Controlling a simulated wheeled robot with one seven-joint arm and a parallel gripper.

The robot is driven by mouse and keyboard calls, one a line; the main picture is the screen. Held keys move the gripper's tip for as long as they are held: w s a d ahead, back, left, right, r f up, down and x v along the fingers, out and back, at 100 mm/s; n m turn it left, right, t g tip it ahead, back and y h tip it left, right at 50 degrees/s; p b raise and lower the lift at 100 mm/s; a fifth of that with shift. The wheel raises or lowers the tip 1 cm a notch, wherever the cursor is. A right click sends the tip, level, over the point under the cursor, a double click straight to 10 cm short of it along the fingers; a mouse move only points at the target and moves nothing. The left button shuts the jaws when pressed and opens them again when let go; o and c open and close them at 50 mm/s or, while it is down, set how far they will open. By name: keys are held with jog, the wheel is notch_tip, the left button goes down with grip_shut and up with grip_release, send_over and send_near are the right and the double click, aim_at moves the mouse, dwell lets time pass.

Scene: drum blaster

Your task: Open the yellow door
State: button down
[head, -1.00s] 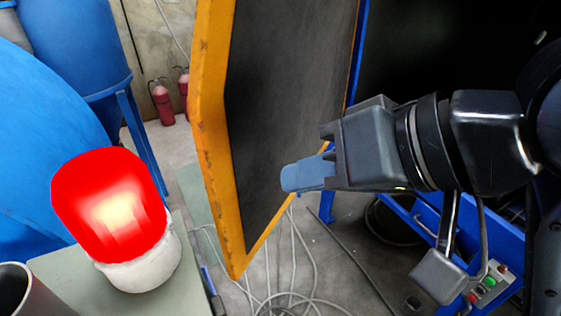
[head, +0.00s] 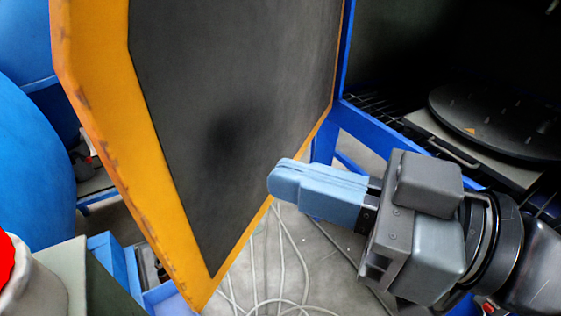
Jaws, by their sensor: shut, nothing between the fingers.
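The yellow door (head: 88,95) stands swung out from the blue frame (head: 347,70) of the machine, its dark inner panel (head: 230,100) facing me. Its hinge side meets the frame near the middle of the head view. My gripper (head: 272,181) is shut and empty, its blue fingers pointing left in front of the lower part of the inner panel. A dark shadow lies on the panel up and left of the fingertips. I cannot tell whether the fingers touch the panel.
The machine's dark interior with a round turntable (head: 495,118) is open at the right. A red-topped white object (head: 40,285) stands at the lower left. Blue tanks (head: 30,170) are behind the door at left. Cables (head: 280,270) lie on the floor below.

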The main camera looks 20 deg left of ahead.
jog(key=p, duration=0.2)
send_near(162, 139)
jog(key=a, duration=0.5)
jog(key=shift+w+a+r, duration=0.15)
jog(key=shift+a, duration=0.05)
jog(key=shift+w+a, duration=0.1)
jog(key=shift+a, duration=0.6)
jog(key=shift+w+a, duration=0.1)
jog(key=shift+a, duration=0.3)
jog(key=w+a+m+t+b, duration=0.1)
jog(key=w+a+t, duration=0.1)
jog(key=a, duration=1.3)
jog(key=w+a+m+t+h+b, duration=0.1)
jog(key=w+a, duration=0.4)
jog(key=a, duration=1)
jog(key=shift+w+m+t, duration=0.3)
jog(key=shift+m+t, duration=0.3)
jog(key=shift+t, duration=0.2)
